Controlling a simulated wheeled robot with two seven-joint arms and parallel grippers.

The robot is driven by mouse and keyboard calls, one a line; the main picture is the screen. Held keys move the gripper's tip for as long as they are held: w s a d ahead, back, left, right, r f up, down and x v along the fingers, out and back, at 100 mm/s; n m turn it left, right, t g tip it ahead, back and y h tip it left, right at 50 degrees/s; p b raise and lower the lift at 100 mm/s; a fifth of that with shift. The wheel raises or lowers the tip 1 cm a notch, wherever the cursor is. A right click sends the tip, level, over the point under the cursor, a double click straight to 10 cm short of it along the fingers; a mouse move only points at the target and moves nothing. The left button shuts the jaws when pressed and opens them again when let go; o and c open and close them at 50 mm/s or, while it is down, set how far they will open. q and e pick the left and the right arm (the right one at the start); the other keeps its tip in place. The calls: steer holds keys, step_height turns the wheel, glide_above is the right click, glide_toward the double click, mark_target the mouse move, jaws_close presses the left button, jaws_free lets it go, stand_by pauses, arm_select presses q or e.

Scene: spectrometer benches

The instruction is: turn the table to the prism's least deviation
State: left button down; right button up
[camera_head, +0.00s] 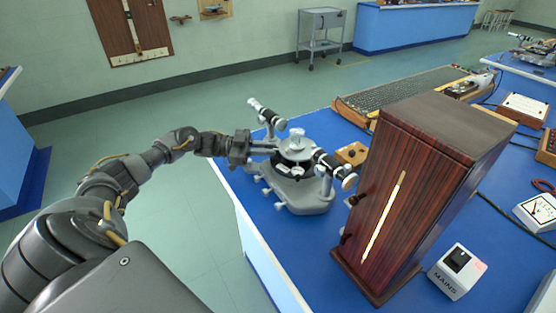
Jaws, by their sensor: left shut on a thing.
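The spectrometer (302,195) stands on the blue bench top, near its left edge. Its grey round table (295,148) is in the middle, with a small pale piece on top that I cannot clearly make out as the prism. One black tube (266,113) points to the back left and another (334,168) to the front right. My left gripper (272,147) reaches in from the left at table height and is shut on a part at the table's left side. Its fingertips are too small to show exactly which part. My right gripper is out of view.
A tall dark wooden box (410,190) with a bright slit stands close to the spectrometer's right. A white box marked MAINS (457,272) is beside it. A small wooden block (351,154) and a long grey grid (405,98) lie behind.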

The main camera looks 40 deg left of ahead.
arm_select(q)
steer(key=c, duration=1.4)
jaws_free()
steer(key=shift+c, duration=0.2)
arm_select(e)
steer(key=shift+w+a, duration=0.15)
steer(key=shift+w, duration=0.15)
